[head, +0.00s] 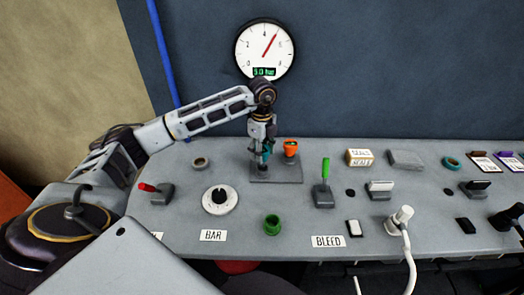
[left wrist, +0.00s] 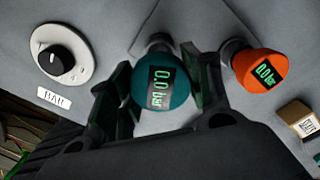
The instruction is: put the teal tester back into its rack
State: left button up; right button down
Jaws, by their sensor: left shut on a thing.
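The teal tester (left wrist: 164,82), with a small display reading 0.0 bar, is between the fingers of my left gripper (left wrist: 160,95), which is shut on it. In the head view the teal tester (head: 266,152) shows only in part below my left gripper (head: 262,146). It stands over the left part of the grey rack (head: 276,180); I cannot tell if it is fully seated. An orange tester (head: 291,148) stands in the rack's right side and also shows in the left wrist view (left wrist: 260,71).
A dial knob (head: 220,199) above a BAR label, a red lever (head: 148,187), a green lever (head: 324,180) and a green ring (head: 272,224) surround the rack. A round gauge (head: 265,50) hangs on the wall. A white hose fitting (head: 400,218) stands at the right.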

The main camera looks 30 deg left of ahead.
pick_arm(q)
jog(key=shift+f, duration=0.35)
dwell(0.5)
jog(key=shift+f+b, duration=0.7)
jog(key=shift+f, duration=0.1)
dwell(0.9)
jog(key=shift+f+b, duration=0.35)
jog(key=shift+f, duration=0.3)
dwell(0.5)
jog(key=o, duration=1.2)
jog(key=shift+c, duration=0.2)
jog(key=shift+r, duration=0.1)
jog(key=shift+r, duration=5.95)
